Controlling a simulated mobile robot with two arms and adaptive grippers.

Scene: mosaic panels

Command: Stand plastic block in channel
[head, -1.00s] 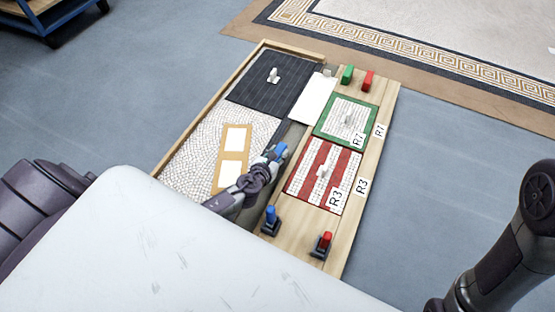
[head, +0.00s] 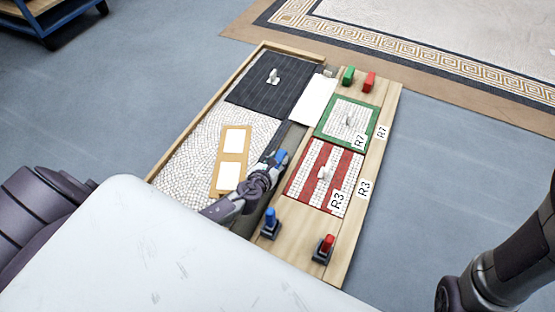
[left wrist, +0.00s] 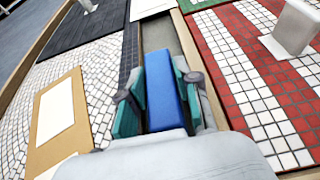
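A blue plastic block (left wrist: 163,92) sits between the teal finger pads of my left gripper (left wrist: 160,95) in the left wrist view, with both pads against its sides. In the head view the blue block (head: 281,155) shows at the tip of my left gripper (head: 277,160). The gripper is over the narrow grey channel (head: 293,135) between the mosaic panels on the left and the wooden strip on the right. The channel (left wrist: 160,36) runs on beyond the block in the wrist view. Whether the block touches its floor I cannot tell. My right gripper is out of view.
A red-and-white panel (head: 313,190) and a green-bordered panel (head: 349,108) lie right of the channel. A dark panel (head: 262,95) and tan frame (head: 216,186) lie left. Green (head: 348,75) and red (head: 369,82) blocks stand at the far end; blue (head: 270,217) and red (head: 326,243) pieces stand nearer.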

